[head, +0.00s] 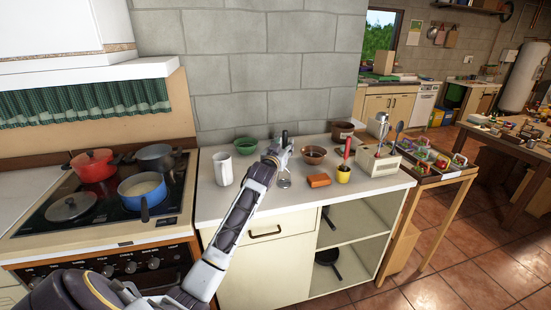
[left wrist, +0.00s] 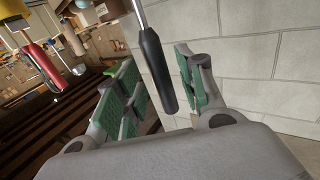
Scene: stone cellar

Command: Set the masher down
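In the head view my left gripper (head: 279,150) is above the counter at the handle, partly hiding the masher. My right gripper is not in view.
The stove (head: 110,215) with several pots is at left. The front of the counter is clear.

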